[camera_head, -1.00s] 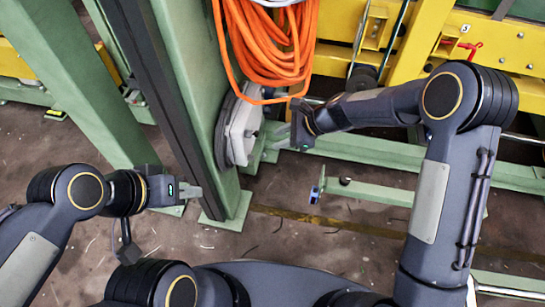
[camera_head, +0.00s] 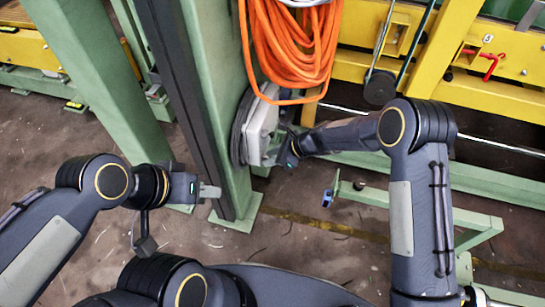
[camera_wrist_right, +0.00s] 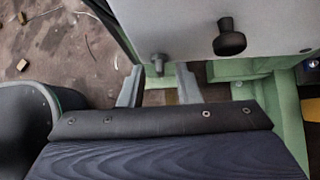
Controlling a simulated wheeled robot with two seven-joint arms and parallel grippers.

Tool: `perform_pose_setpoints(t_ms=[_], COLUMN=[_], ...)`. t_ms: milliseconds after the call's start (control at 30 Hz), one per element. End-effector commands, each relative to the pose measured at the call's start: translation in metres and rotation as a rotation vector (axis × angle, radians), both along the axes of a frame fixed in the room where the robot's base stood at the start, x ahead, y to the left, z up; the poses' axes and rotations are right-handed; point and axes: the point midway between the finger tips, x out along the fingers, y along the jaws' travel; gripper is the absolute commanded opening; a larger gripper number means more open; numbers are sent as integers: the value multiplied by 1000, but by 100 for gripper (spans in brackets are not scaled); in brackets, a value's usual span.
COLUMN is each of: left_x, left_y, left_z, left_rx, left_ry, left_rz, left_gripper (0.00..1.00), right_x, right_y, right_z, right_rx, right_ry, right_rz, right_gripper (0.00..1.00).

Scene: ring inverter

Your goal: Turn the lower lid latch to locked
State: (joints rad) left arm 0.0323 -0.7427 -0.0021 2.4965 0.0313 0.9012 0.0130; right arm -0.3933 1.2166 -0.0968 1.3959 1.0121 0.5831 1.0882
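A grey box lid (camera_head: 262,128) is mounted on the side of the green column, below the orange cable. In the right wrist view the lid (camera_wrist_right: 185,25) fills the top, with a small grey lower latch (camera_wrist_right: 158,60) near its bottom edge. My right gripper (camera_head: 272,152) is at the lid's lower right in the head view. In the right wrist view the right gripper (camera_wrist_right: 158,80) is open, its fingers either side of the latch's end; I cannot tell whether they touch it. My left gripper (camera_head: 212,191) is in front of the column base, away from the lid; its finger gap is unclear.
A black knob (camera_wrist_right: 229,38) stands out from the lid right of the latch. A coil of orange cable (camera_head: 288,45) hangs just above the box. The green column (camera_head: 225,165) stands close on the left. A green rail (camera_head: 390,195) lies low on the right.

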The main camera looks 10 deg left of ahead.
Motion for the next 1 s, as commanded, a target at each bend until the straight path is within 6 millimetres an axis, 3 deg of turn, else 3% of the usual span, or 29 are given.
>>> perform_pose_setpoints(t_ms=[167,400,767,1000], left_x=[0,0,0,0], left_y=[0,0,0,0], left_z=[0,0,-9,-45], left_rx=[0,0,0,0], left_ry=[0,0,0,0], left_rz=[0,0,0,0], left_gripper=[30,30,30,30], right_x=[0,0,0,-2], right_y=[0,0,0,0], right_z=[0,0,-2,-7], right_rx=[0,0,0,-1], right_ry=[0,0,-27,-148], right_rz=[0,0,-1,-4], right_gripper=[29,0,0,0])
